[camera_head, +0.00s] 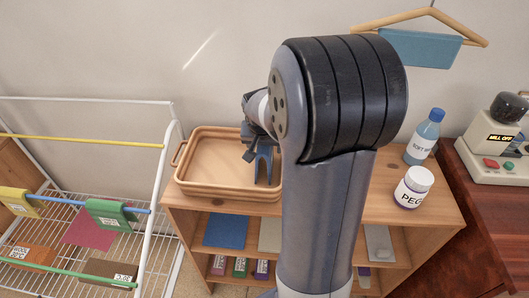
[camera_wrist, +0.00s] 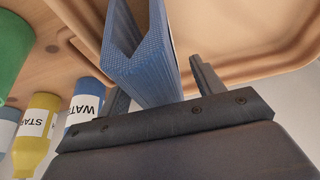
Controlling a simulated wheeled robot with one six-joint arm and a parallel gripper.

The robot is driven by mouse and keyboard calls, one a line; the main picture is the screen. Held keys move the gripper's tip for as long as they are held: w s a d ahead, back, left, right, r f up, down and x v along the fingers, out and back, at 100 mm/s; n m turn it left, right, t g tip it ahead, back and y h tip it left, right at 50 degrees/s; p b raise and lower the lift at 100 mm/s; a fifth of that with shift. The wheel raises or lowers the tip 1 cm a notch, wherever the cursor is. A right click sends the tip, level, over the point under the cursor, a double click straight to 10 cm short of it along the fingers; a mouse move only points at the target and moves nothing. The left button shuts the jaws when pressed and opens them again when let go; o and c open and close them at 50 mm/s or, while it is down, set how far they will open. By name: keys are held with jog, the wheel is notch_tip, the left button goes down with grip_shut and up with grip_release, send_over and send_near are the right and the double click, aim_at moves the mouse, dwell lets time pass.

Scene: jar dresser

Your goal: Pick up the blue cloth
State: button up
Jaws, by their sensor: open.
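The blue cloth (camera_wrist: 146,62) is folded into an upright V shape with a woven texture. In the wrist view it stands between the two fingers of my gripper (camera_wrist: 160,85), which are open on either side of it. I cannot tell whether either finger touches it. In the head view the cloth (camera_head: 264,166) shows as a small blue shape at the right part of the tan tray (camera_head: 215,190), just below my gripper (camera_head: 251,150). My arm hides part of the tray there.
The tray sits on a wooden dresser with a flat blue piece (camera_head: 225,231) on a shelf below. A white jar (camera_head: 413,187) and a blue bottle (camera_head: 424,137) stand to the right. A drying rack (camera_head: 150,215) is left. The wrist view shows a yellow bottle (camera_wrist: 38,122) nearby.

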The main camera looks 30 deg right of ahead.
jog(key=shift+f+b, duration=0.25)
jog(key=shift+b, duration=0.05)
jog(key=c, duration=1.1)
jog(key=shift+r, duration=0.1)
notch_tip(320, 180, up, 10)
jog(key=shift+r, duration=0.2)
